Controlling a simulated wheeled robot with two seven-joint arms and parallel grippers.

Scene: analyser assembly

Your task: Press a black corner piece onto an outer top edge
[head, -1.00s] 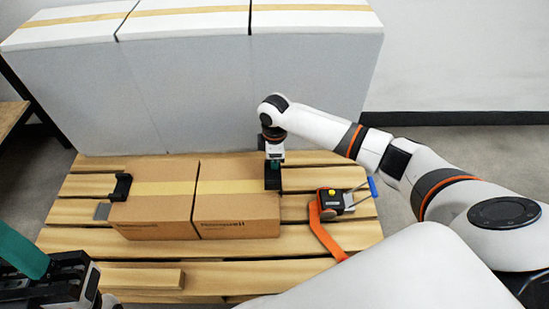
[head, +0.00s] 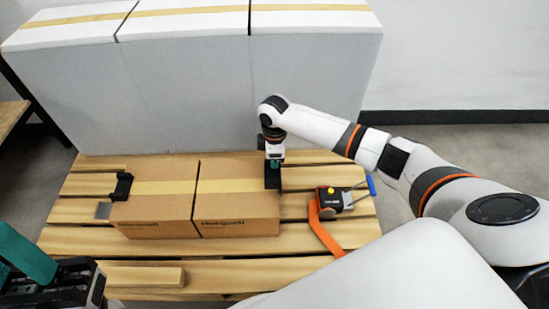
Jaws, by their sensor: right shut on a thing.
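Two brown cardboard boxes (head: 235,215) with a tan tape strip stand side by side on a wooden pallet (head: 100,232). One black corner piece (head: 122,186) sits on the outer top edge at the left. Another black corner piece (head: 273,176) is at the outer top edge at the right. My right gripper (head: 273,160) points down and is shut on this right piece, at the box edge; whether the piece is fully seated cannot be told. My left gripper (head: 98,285) is at the lower left, partly out of frame, away from the boxes; its jaw opening is unclear.
An orange strap (head: 327,237) with a ratchet tensioner (head: 338,199) lies on the pallet right of the boxes. Tall grey-white wrapped boxes (head: 200,95) stand close behind. A loose wooden block (head: 145,277) lies at the front left.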

